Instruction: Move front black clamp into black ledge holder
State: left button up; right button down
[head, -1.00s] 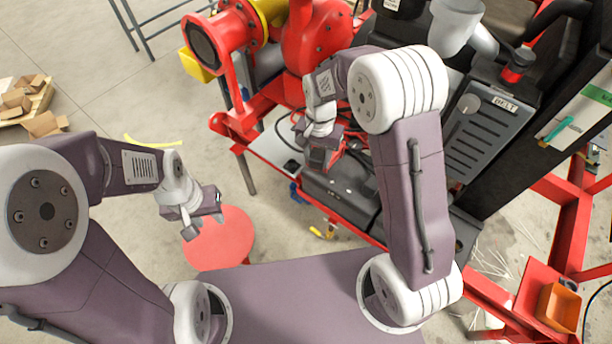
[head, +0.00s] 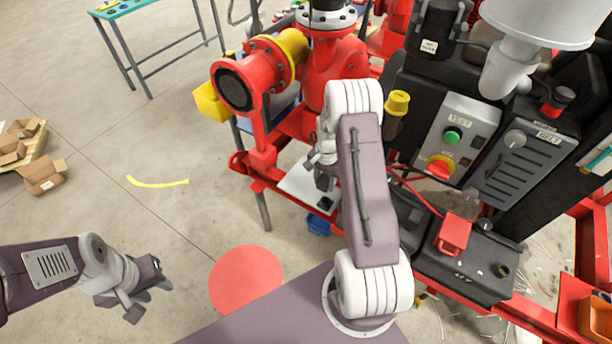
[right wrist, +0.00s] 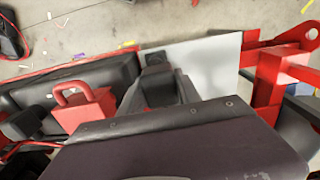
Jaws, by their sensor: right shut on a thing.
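My right gripper (head: 324,180) is shut on a dark piece, apparently the black clamp, over the right end of the pale plate (head: 293,186). In the right wrist view, dark grey fingers (right wrist: 161,92) reach toward a small black block (right wrist: 155,60) at the plate's edge. I cannot tell whether this block is the held clamp or the ledge holder. In the head view a small black square part (head: 326,204) lies at the plate's right end, just below the gripper; it may be the holder. My left gripper (head: 146,296) is open and empty over the floor.
A red block with a handle (head: 453,234) sits on a black box (head: 475,275) right of my right arm; it also shows in the right wrist view (right wrist: 85,108). A red flanged pump (head: 262,75) stands behind the plate.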

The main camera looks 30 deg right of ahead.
jog(key=shift+s+d, duration=0.35)
jog(key=shift+d, duration=0.3)
jog(key=shift+w+a+f, duration=0.15)
jog(key=shift+a, duration=0.1)
jog(key=shift+f+b, duration=0.2)
jog(key=shift+b, duration=0.1)
jog(key=shift+d+f+b, duration=0.1)
jog(key=shift+f+b, duration=0.5)
jog(key=shift+f, duration=0.1)
notch_tip(320, 180, down, 3)
jog(key=b, duration=0.2)
jog(key=shift+f+b, duration=0.2)
jog(key=shift+b, duration=0.2)
jog(key=shift+r+p, duration=0.1)
jog(key=shift+p, duration=0.25)
jog(key=shift+f+b, duration=1.25)
jog(key=shift+f, duration=0.55)
